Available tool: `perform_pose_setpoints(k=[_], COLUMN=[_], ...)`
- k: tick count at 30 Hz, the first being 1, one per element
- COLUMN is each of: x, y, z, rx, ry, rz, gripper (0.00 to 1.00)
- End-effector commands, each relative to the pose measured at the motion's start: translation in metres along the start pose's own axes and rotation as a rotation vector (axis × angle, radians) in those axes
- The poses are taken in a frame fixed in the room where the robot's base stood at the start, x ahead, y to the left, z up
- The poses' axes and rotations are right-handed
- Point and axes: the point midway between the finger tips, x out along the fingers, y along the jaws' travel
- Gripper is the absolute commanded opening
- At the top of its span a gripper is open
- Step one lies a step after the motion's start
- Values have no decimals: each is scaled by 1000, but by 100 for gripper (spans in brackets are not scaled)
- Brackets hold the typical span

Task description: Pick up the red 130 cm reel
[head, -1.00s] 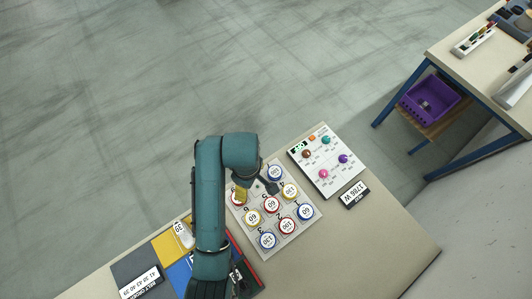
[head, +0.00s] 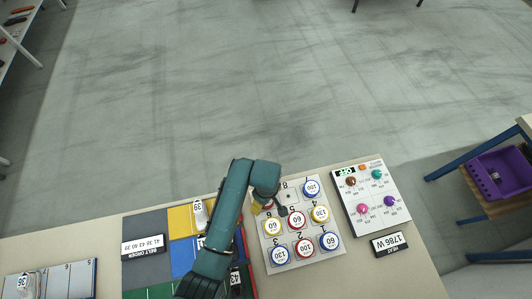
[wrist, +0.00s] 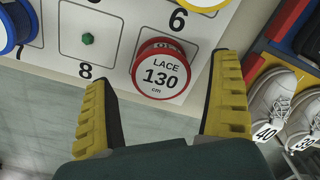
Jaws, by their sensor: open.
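The red reel (wrist: 160,75), labelled "LACE 130 cm", sits upright on the white numbered board (wrist: 112,65) in the wrist view. My gripper (wrist: 162,92) is open, with one yellow-padded finger on each side of the reel's near end. No contact between fingers and reel is visible. In the head view my gripper (head: 268,206) is over the far left corner of the board (head: 276,257) and largely hides this reel.
Several other reels stand on the board, such as a yellow-ringed one (head: 272,226) close to my gripper. Place 8 (wrist: 88,39) is empty. A knobbed panel (head: 376,212) lies to the right. Shoes (wrist: 270,100) stand at the wrist view's right.

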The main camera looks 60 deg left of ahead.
Motion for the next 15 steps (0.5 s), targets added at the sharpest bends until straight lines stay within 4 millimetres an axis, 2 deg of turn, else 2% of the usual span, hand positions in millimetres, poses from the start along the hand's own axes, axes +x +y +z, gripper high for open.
perform_pose_setpoints(k=[1, 4, 11, 12, 15], x=[12, 23, 26, 26, 25], y=[-2, -1, -1, -1, -1], z=[0, 0, 0, 0, 0], rx=[0, 0, 0, 0, 0], ry=[-1, -1, 0, 0, 0], rz=[-3, -1, 1, 1, 0], gripper=[92, 92, 92, 89, 70])
